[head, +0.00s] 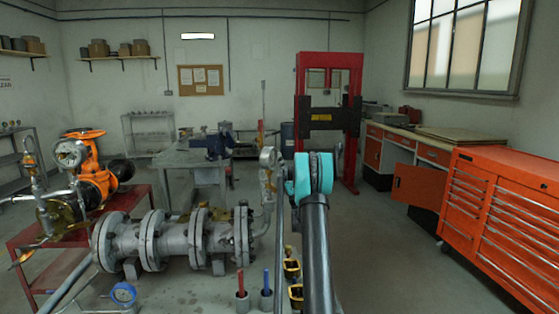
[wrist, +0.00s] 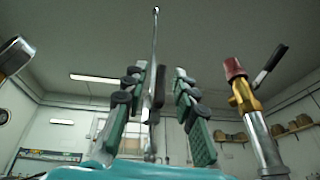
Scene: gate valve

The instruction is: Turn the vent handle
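My gripper (wrist: 162,72) points up in the wrist view, its two green-and-black fingers apart. A thin metal rod with a dark grip (wrist: 158,86) stands in the gap between them, closer to the left finger; I cannot tell whether it touches, or whether it is the vent handle. A brass valve (wrist: 243,95) with a red cap and a black lever (wrist: 270,64) sits on a metal pipe right of the fingers. In the head view my arm hides the gripper. A gauge on an upright pipe (head: 268,157) stands just left of my arm.
A grey flanged pipe (head: 177,238) lies on the bench at front left. An orange valve (head: 92,160) stands on a red stand behind it. A red press frame (head: 328,65) is at the back.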

